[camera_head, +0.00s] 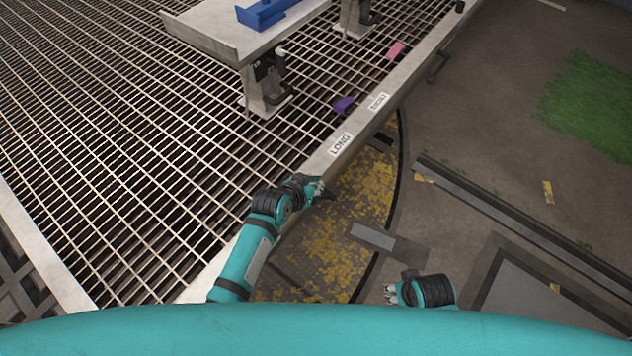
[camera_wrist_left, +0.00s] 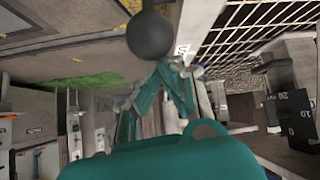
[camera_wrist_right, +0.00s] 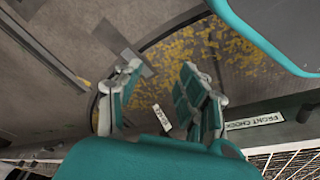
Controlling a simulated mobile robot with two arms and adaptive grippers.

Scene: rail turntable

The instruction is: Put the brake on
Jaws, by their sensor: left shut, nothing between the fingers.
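A round black knob (camera_wrist_left: 151,36) shows at the top of the left wrist view, just above my left fingertips; I cannot tell whether they touch it. I cannot make out this knob in the head view, and whether it belongs to the brake is not shown. My left gripper (camera_head: 321,190) is beside the grating's pale edge beam, below the LONG label. Its fingers (camera_wrist_left: 172,64) converge, shut and empty. My right gripper (camera_head: 391,294) is low, over the ground right of the beam. Its fingers (camera_wrist_right: 160,88) are spread apart with nothing between them.
A grating deck (camera_head: 130,150) fills the left, with a pale table (camera_head: 230,32) bearing a blue part (camera_head: 262,13). A purple piece (camera_head: 344,105) and a pink piece (camera_head: 396,50) lie near the edge beam (camera_head: 400,85). A dark rail (camera_head: 500,200) crosses the ground at right.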

